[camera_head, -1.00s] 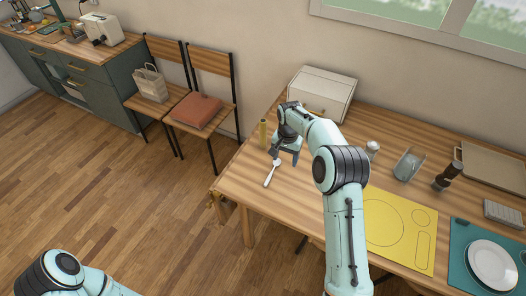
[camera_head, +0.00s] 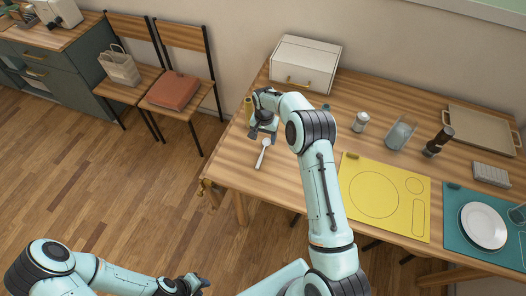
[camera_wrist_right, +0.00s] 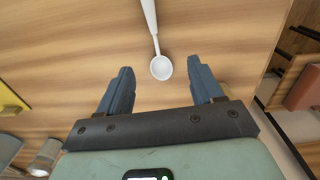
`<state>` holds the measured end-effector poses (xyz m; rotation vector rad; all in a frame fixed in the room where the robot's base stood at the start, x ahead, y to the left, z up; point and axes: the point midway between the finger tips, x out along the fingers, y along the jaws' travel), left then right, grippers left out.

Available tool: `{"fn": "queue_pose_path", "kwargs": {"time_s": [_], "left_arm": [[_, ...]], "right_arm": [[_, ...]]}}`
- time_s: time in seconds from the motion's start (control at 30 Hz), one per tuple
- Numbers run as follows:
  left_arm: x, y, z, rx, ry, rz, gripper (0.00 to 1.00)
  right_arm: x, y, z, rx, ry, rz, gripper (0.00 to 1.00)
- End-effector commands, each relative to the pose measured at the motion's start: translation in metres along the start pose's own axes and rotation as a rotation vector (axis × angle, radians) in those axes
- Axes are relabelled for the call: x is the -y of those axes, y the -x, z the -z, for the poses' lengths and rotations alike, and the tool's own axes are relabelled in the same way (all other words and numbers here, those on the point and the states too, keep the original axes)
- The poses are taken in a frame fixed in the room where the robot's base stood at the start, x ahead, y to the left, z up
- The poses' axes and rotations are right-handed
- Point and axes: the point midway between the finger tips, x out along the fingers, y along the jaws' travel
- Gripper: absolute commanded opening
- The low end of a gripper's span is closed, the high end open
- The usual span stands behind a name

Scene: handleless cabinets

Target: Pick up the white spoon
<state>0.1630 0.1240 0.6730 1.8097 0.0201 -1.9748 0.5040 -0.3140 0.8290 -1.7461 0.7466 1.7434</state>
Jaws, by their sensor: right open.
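The white spoon (camera_head: 262,152) lies on the wooden table (camera_head: 225,172) near its left end. Its bowl points towards my right gripper (camera_head: 262,133), which is just behind it, above the table. In the right wrist view, the spoon (camera_wrist_right: 160,67) has its bowl just ahead of and between the two open fingers of my right gripper (camera_wrist_right: 160,88), with nothing held. My left gripper (camera_head: 193,284) is low at the bottom of the head view, away from the table. Its jaw state is unclear.
A white box (camera_head: 305,64) stands at the back of the table. A shaker (camera_head: 360,122), a glass container (camera_head: 400,133), a dark pepper mill (camera_head: 438,141) and a yellow mat (camera_head: 385,197) are to the right. Two chairs (camera_head: 187,37) stand left of the table.

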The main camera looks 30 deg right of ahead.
Motion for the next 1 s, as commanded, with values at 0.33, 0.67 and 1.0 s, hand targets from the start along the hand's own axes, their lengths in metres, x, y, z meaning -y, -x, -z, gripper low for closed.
{"fn": "queue_pose_path", "kwargs": {"time_s": [0.33, 0.67, 1.0], "left_arm": [[-0.005, 0.007, 0.007, -0.009, -0.003, -0.003, 0.33], [-0.004, 0.006, 0.006, -0.008, -0.003, -0.003, 0.33], [-0.004, 0.006, 0.006, -0.008, -0.003, -0.003, 0.33]], "right_arm": [[-0.002, -0.044, 0.002, 0.002, 0.000, -0.001, 0.66], [-0.002, -0.046, 0.002, 0.001, 0.000, 0.000, 0.37], [-0.002, -0.045, 0.002, 0.001, 0.000, 0.000, 0.06]]}}
